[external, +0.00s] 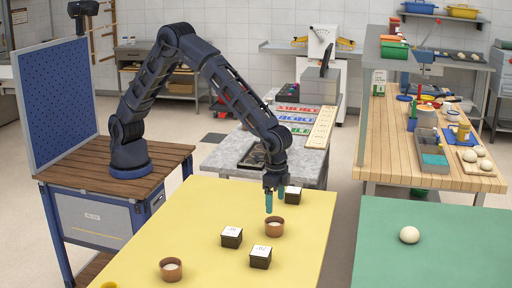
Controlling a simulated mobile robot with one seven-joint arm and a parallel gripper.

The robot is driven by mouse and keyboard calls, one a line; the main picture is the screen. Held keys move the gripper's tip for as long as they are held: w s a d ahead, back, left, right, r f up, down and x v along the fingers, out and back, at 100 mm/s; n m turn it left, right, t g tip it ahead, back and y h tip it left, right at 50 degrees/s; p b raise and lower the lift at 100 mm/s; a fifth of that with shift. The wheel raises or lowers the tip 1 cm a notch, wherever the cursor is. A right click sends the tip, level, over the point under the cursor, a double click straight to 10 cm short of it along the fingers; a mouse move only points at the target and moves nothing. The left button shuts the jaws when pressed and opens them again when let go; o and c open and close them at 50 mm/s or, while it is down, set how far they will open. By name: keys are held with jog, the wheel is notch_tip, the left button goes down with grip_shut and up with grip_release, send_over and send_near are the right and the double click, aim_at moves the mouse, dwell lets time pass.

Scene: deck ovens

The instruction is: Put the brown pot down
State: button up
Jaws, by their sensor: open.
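A brown pot (274,229) with pale contents stands upright on the yellow tabletop (190,225). My gripper (274,204) points down just above and behind this pot, its two teal fingers apart with nothing seen between them. The fingertips look clear of the pot's rim, but the exact gap is hard to tell. A second brown pot (171,271) stands at the front left of the same tabletop.
Dark boxes with white tops stand near the pot: one left (231,238), one in front (260,257), one behind right (293,194). A yellow item (109,285) is cut off at the front edge. A green table (440,240) with a dough ball (409,235) is at right.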

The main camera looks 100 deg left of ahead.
jog(key=s+a+r+t, duration=0.1)
jog(key=s+a+r, duration=0.75)
jog(key=r, duration=0.35)
jog(key=s+a+r+t, duration=0.1)
jog(key=s+a+r, duration=0.8)
jog(key=r, duration=0.4)
jog(key=s+a+t, duration=0.1)
jog(key=s+a, duration=0.2)
jog(key=s, duration=0.7)
jog(key=s+a+r+n, duration=0.1)
jog(key=s+a, duration=0.3)
jog(key=s, duration=0.7)
jog(key=s+a+t, duration=0.1)
jog(key=s+a, duration=0.2)
jog(key=s, duration=0.7)
jog(key=shift+s+a+r+n+t, duration=0.2)
jog(key=shift+a+n+t, duration=0.1)
jog(key=shift+n, duration=0.1)
